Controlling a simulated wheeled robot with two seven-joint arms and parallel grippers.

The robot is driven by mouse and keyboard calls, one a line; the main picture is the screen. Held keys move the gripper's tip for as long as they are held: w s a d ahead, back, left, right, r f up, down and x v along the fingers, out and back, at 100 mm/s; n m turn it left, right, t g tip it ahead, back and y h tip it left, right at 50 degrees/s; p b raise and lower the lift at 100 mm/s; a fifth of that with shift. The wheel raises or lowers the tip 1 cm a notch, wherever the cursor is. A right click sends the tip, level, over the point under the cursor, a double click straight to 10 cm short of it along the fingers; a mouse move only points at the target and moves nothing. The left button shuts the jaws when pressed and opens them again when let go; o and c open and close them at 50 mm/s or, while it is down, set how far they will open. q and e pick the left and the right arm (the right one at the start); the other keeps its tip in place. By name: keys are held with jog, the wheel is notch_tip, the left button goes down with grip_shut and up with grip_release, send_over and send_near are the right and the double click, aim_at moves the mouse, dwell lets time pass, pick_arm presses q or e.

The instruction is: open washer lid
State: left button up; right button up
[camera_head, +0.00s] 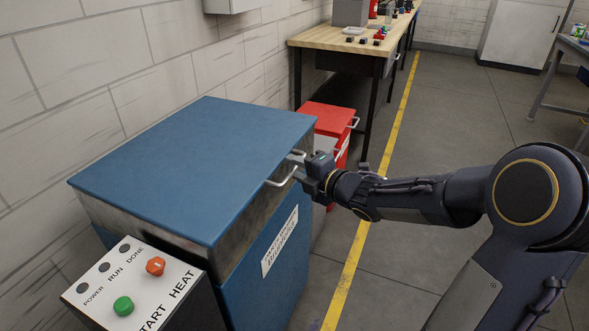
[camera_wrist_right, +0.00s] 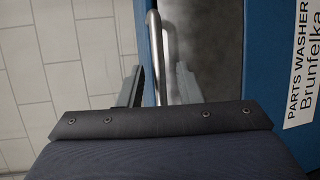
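The parts washer has a flat blue lid (camera_head: 195,165), lying level over a grey metal band and a blue body (camera_head: 265,265). A pale bar handle (camera_head: 283,178) sticks out from the lid's right edge. My right gripper (camera_head: 298,172) is at this handle, reaching in from the right. In the right wrist view, the handle (camera_wrist_right: 157,50) runs between the two fingers of the right gripper (camera_wrist_right: 160,88). The fingers are apart, with a visible gap on the right side of the bar. My left gripper is out of view.
A control box (camera_head: 135,285) with a green button and an orange knob stands in front of the washer. A red cabinet (camera_head: 328,118) and a wooden workbench (camera_head: 340,38) stand behind it. A brick wall borders the left. The floor (camera_head: 430,130) at right is clear.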

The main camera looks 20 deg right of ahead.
jog(key=shift+w+a, duration=0.15)
jog(key=shift+w, duration=0.25)
grip_shut()
